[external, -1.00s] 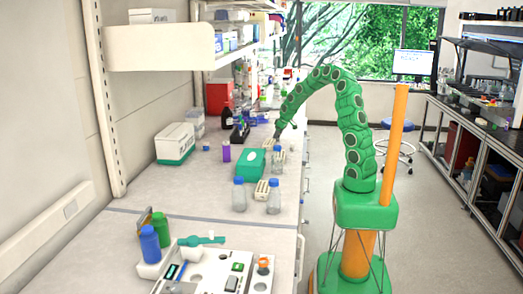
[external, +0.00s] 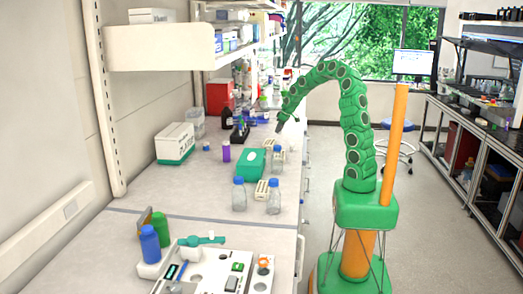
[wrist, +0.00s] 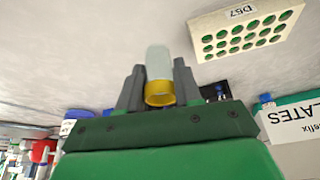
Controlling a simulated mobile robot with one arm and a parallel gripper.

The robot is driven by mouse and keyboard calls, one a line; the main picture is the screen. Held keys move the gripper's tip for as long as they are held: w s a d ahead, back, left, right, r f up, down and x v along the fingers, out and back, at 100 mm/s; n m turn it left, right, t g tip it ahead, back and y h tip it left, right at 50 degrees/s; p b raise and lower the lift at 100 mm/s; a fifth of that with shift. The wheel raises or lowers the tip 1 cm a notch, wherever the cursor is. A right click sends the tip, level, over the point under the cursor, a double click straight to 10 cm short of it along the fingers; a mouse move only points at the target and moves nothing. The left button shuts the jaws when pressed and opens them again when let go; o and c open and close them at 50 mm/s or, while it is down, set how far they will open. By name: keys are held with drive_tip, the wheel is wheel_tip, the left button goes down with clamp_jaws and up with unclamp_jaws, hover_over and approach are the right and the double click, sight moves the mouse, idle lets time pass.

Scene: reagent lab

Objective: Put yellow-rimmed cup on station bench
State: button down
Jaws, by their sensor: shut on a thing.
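My gripper (wrist: 158,82) is shut on the yellow-rimmed cup (wrist: 158,66) in the wrist view. The cup is a pale, translucent cylinder with a yellow band at the end nearer the wrist camera. One grey finger is on each side of it. In the external view my gripper (external: 279,128) hangs above the far right part of the long light-grey bench (external: 180,200). The cup is too small to make out there.
In the wrist view a cream rack (wrist: 236,22) labelled D57, with green holes, lies beside the cup. In the external view a green box (external: 250,162) and blue-capped bottles (external: 239,196) stand nearer the camera. The bench's left middle is clear.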

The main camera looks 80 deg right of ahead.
drive_tip(key=s+a+r, duration=0.8)
drive_tip(key=s, duration=0.1)
drive_tip(key=shift+a, duration=0.2)
idle(0.3)
drive_tip(key=w+a+f+n, duration=0.1)
drive_tip(key=w+a, duration=0.5)
drive_tip(key=w, duration=0.2)
drive_tip(key=w+a+n, duration=0.1)
drive_tip(key=w+a, duration=0.4)
drive_tip(key=w, duration=0.3)
drive_tip(key=w+a+f+n+y, duration=0.1)
drive_tip(key=w+a, duration=0.5)
drive_tip(key=a, duration=0.4)
drive_tip(key=w+a+f+n, duration=0.1)
drive_tip(key=w+a, duration=0.5)
drive_tip(key=a, duration=0.4)
drive_tip(key=w+a+f, duration=0.1)
drive_tip(key=a+f, duration=0.1)
drive_tip(key=w+a+f, duration=0.1)
drive_tip(key=a+f, duration=0.1)
drive_tip(key=w+a+f, duration=0.1)
drive_tip(key=a+f, duration=0.1)
drive_tip(key=shift+w+a, duration=0.25)
